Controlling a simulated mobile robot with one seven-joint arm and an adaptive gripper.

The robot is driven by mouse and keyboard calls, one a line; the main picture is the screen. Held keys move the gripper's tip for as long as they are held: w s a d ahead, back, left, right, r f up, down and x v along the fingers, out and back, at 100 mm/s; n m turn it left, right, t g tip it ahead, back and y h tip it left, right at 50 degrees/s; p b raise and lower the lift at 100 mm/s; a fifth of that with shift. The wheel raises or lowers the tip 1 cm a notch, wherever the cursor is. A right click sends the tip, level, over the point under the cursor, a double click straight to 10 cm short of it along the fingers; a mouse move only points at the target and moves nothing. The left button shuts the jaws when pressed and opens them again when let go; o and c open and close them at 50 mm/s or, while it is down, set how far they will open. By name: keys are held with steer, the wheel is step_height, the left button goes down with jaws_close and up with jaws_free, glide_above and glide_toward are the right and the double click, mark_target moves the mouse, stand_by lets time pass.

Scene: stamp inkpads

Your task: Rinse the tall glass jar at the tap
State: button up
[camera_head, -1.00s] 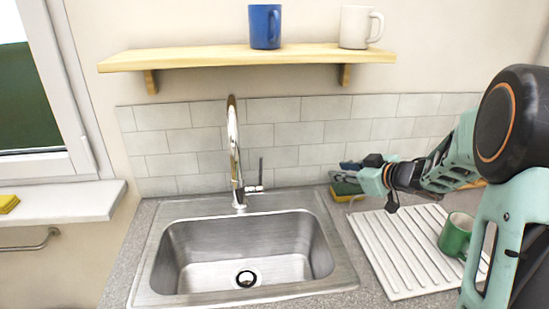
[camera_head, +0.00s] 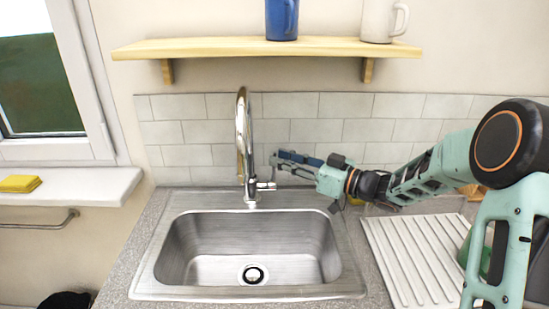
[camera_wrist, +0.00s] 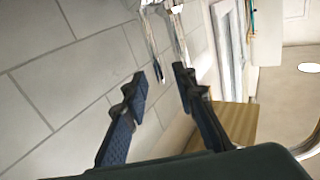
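The chrome tap (camera_head: 243,140) stands behind the sink (camera_head: 190,240), with its small side lever (camera_head: 267,186) at the base. My gripper (camera_head: 274,162) is just right of the tap, above the lever. Its fingers are apart with nothing between them, as the wrist view also shows (camera_wrist: 160,75). Chrome tap parts (camera_wrist: 158,35) show just beyond the fingertips there; I cannot tell whether they touch. I cannot make out the tall glass jar in any view. The sink is empty around its drain (camera_head: 253,273).
A ribbed white drainboard (camera_head: 390,255) lies right of the sink. A green mug (camera_head: 487,250) there is mostly hidden by my arm. A wooden shelf (camera_head: 215,48) above holds a blue mug (camera_head: 281,18) and a white mug (camera_head: 378,20). A yellow sponge (camera_head: 20,184) lies on the windowsill (camera_head: 85,187).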

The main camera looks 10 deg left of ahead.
steer(key=shift+x, duration=1.5)
steer(key=shift+c, duration=0.2)
jaws_close()
